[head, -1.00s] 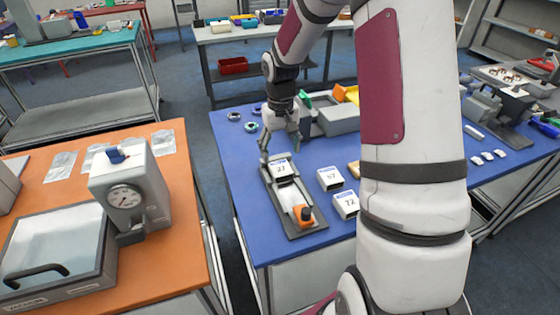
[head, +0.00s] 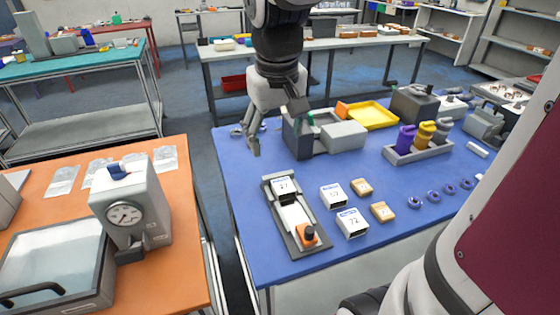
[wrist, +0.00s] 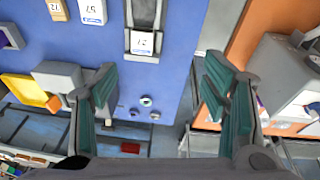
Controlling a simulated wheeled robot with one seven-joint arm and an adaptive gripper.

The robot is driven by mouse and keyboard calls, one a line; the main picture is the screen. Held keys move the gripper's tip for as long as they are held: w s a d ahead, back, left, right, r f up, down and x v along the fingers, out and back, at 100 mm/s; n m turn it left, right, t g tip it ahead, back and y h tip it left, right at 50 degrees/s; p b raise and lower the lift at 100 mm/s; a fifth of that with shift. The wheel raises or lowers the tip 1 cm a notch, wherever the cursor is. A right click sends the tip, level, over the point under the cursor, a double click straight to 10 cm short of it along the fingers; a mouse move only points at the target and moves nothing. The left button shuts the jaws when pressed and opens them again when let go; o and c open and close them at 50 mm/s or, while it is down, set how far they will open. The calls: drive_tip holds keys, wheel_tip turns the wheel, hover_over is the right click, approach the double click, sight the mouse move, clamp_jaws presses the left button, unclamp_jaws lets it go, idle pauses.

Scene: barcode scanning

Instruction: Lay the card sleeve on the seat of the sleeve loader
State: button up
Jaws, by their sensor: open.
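The sleeve loader (head: 277,228) is a long grey tray on the blue table, with an orange block with a dark knob (head: 306,236) at its near end. A white card sleeve marked 27 (head: 284,187) lies on the loader's far end; it also shows in the wrist view (wrist: 143,43). It looks flat, but I cannot tell how closely it sits. My gripper (head: 276,131) is open and empty, above and beyond the loader's far end, apart from the sleeve. In the wrist view its fingers (wrist: 160,80) are spread wide with nothing between them.
A grey box (head: 344,136) and a yellow tray (head: 372,115) are behind. An orange table (head: 185,240) with a dial device is at left.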

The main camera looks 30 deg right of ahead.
drive_tip(key=s+a+r+t, duration=0.1)
drive_tip(key=s+a, duration=0.2)
drive_tip(key=s, duration=0.4)
drive_tip(key=s+a+r+n+t+y, duration=0.1)
drive_tip(key=s+a+r+t, duration=0.1)
drive_tip(key=s, duration=0.5)
drive_tip(key=shift+a+r, duration=0.15)
drive_tip(key=shift+a, duration=0.25)
